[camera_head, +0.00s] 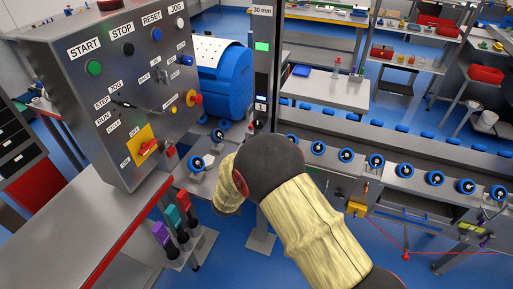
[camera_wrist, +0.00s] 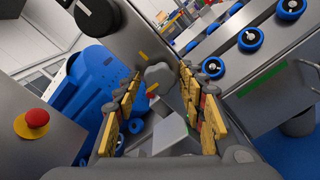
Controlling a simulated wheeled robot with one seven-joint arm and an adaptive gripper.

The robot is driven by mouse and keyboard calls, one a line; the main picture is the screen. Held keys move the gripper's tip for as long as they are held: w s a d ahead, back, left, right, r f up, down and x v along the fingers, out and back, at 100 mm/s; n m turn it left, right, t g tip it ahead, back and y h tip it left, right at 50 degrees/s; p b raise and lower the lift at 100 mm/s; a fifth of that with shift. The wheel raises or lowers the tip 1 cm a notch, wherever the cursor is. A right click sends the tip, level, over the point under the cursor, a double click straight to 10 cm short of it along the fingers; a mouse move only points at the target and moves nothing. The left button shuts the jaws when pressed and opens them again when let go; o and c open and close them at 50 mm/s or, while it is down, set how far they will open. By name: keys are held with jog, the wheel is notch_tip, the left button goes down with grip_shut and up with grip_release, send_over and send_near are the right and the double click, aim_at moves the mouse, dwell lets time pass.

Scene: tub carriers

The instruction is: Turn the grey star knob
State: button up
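A grey lobed knob (camera_wrist: 159,74), which looks like the star knob, sits on a steel surface in the wrist view. My gripper (camera_wrist: 160,86) is open, with yellow-padded fingers apart to the left and right of the knob. The knob appears beyond or between the fingertips; I cannot tell whether they touch it. Nothing is held. In the head view my arm covers the gripper, and I cannot make out the knob there.
A control panel (camera_head: 120,75) with buttons stands at the left, above a steel bench (camera_head: 75,215). A blue drum-like housing (camera_head: 225,80) is behind it. A steel post (camera_head: 264,70) with a display rises behind my arm. A roller conveyor (camera_head: 400,175) runs right. A red button (camera_wrist: 36,118) is left in the wrist view.

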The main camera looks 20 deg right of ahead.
jog(key=shift+o, duration=0.6)
jog(key=v, duration=1.2)
